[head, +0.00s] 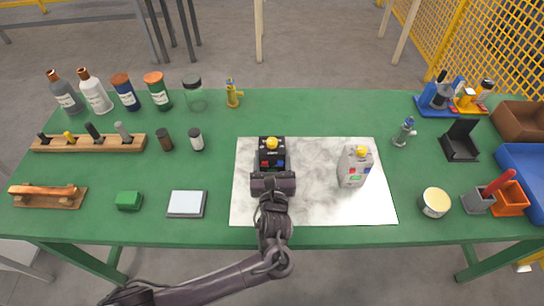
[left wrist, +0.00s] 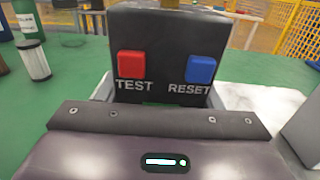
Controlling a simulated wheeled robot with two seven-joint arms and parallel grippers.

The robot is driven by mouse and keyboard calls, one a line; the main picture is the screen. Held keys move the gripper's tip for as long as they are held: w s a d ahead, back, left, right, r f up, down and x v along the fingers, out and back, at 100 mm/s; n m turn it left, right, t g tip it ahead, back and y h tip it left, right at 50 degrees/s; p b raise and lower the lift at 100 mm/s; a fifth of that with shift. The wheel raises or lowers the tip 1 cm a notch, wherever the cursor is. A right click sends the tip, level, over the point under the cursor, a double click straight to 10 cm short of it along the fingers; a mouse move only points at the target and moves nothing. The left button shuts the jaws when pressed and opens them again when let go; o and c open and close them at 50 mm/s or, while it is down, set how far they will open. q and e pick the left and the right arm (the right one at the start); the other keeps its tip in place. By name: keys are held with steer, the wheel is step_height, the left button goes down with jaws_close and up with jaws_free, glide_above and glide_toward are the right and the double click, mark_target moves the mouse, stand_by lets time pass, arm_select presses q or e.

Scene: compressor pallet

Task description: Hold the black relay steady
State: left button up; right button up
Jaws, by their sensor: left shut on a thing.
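The black relay (head: 272,152) stands upright on the white marbled mat (head: 315,208), with a yellow knob on top. In the left wrist view the relay (left wrist: 165,40) fills the middle, with a red TEST button (left wrist: 131,64) and a blue RESET button (left wrist: 201,69) facing me. My left gripper (head: 272,178) is at the near side of the relay, shut on it; the fingertips are mostly hidden. A grey relay-like box (head: 354,168) with a yellow knob stands to the right on the mat, apart from my gripper. My right gripper does not show.
Bottles and jars stand at the back left, including a green bottle (head: 158,92). A wooden rack (head: 88,143), a green block (head: 129,201) and a pale tray (head: 187,204) lie left. A round tin (head: 435,203) and bins (head: 522,165) stand right. The mat between both boxes is clear.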

arm_select(q)
steer(key=shift+f+b, duration=0.65)
steer(key=shift+f, duration=0.6)
